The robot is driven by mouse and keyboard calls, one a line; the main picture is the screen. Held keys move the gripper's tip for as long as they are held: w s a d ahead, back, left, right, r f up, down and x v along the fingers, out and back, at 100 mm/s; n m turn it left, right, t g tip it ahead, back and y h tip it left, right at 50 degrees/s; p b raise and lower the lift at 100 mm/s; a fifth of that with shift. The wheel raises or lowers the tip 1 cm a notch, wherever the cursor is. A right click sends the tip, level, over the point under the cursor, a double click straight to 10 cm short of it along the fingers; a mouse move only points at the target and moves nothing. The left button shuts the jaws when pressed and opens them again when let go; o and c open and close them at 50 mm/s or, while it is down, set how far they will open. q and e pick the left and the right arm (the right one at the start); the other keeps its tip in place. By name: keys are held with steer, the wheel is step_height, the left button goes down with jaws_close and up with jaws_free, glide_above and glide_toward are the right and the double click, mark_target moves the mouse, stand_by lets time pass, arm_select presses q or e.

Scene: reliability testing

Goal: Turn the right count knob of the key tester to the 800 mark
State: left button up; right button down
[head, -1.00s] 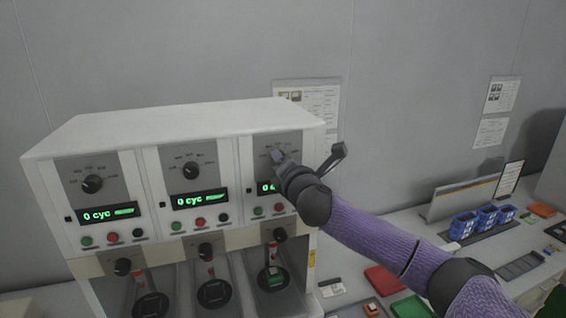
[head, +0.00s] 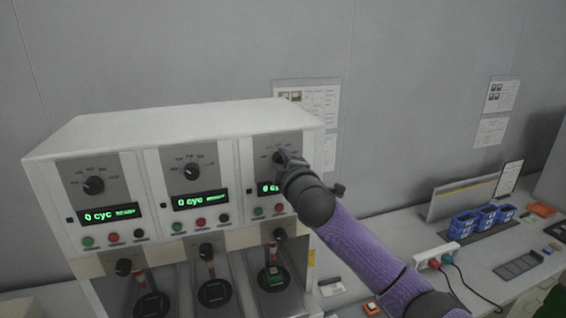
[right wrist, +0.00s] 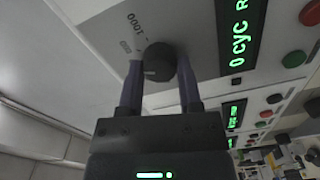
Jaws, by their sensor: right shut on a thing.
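The key tester (head: 190,122) is a white cabinet with three panels, each with a black count knob above a green "0 cyc" display. My right gripper (head: 283,161) is at the right panel, shut on the right count knob (right wrist: 160,60). In the right wrist view my right gripper (right wrist: 160,82) has one finger on each side of this round black knob. A "1000" label shows on the dial beside it; another label near the left finger is too blurred to read. Which mark the knob points at is unclear. My left gripper is not in view.
The middle count knob (head: 191,171) and left count knob (head: 94,185) are free. Buttons sit under the displays. Lower black knobs and test bays are below. Right of the tester, the bench holds a power strip (head: 437,257) with plugs and blue bins (head: 482,220).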

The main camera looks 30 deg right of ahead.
steer(key=shift+m, duration=1.6)
steer(key=shift+c, duration=1.4)
jaws_free()
steer(key=b+v, duration=0.1)
steer(key=v, duration=0.9)
steer(key=shift+b, duration=0.4)
steer(key=shift+d+f, duration=0.15)
